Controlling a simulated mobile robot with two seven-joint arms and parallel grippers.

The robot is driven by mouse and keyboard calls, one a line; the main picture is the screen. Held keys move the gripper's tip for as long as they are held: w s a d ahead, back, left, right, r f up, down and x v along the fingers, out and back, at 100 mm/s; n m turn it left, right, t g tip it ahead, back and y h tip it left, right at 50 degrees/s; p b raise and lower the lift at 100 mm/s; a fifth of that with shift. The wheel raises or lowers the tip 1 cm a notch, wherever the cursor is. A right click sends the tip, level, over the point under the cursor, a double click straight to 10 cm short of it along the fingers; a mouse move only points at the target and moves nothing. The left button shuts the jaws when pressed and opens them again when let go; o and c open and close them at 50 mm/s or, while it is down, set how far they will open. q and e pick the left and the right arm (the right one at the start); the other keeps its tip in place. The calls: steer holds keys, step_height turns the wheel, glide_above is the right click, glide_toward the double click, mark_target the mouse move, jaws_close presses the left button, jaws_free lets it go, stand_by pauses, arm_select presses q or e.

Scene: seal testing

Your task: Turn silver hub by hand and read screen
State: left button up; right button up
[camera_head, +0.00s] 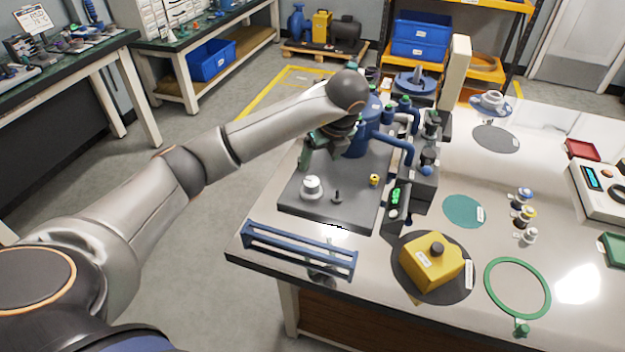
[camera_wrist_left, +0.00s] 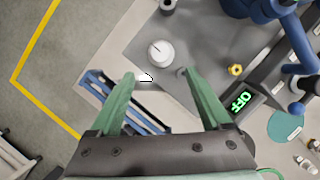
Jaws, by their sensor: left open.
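A silver-white round knob (camera_head: 311,187) with a dark mark on top stands on the dark grey plate (camera_head: 293,207) of the test rig. It also shows in the left wrist view (camera_wrist_left: 160,53), just beyond the gap between the fingertips. I cannot tell whether this knob is the silver hub. A small screen (camera_head: 396,196) glows green on the plate's right side. In the left wrist view the screen (camera_wrist_left: 237,101) reads "OFF". My left gripper (camera_head: 312,150) has green fingers and hangs over the rig, partly hidden by its wrist. In its wrist view it (camera_wrist_left: 159,75) is open and empty.
A blue pump body (camera_head: 361,143) with pipes stands close behind my left wrist. A small yellow knob (camera_head: 374,180) sits on the plate. A blue rack (camera_head: 299,250) lies at the front edge. A yellow block (camera_head: 431,263) and a green ring (camera_head: 517,288) lie front right.

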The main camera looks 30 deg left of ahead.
mark_target(312, 182)
arm_select(q)
steer(key=x, duration=1.1)
steer(key=shift+w+f, duration=0.1)
steer(key=shift+f, duration=0.35)
jaws_close()
